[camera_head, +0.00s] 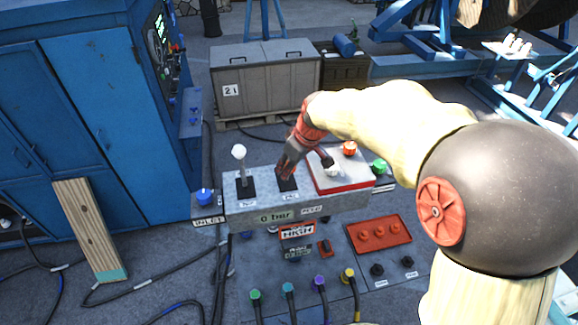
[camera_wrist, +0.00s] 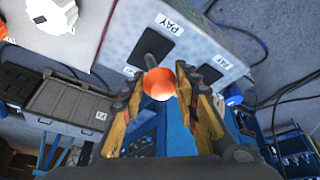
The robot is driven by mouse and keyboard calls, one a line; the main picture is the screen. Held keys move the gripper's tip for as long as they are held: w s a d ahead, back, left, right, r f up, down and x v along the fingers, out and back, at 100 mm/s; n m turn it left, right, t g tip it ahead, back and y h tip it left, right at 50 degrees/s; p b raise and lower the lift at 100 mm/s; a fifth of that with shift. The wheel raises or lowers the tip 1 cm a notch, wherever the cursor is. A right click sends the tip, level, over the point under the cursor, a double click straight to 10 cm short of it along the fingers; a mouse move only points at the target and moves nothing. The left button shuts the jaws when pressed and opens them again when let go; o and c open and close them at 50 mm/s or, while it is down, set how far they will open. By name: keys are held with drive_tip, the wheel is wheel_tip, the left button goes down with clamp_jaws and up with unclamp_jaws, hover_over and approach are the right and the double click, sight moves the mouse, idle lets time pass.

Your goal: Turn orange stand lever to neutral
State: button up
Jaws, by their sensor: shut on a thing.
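The orange stand lever has a round orange knob (camera_wrist: 159,84) on a short dark stem rising from a black slot plate (camera_wrist: 157,45) on the grey control stand (camera_head: 262,205). In the wrist view the knob sits between the two fingertips of my gripper (camera_wrist: 159,80), which is shut on it. In the head view my gripper (camera_head: 287,168) comes down from the right over this lever, hiding the knob and most of the stem. The black slot plate shows below it (camera_head: 287,186). The exact lever tilt is hard to tell.
A white-knobbed lever (camera_head: 239,152) stands just left on the same stand. A blue cabinet (camera_head: 100,120) stands left.

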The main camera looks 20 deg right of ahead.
clamp_jaws()
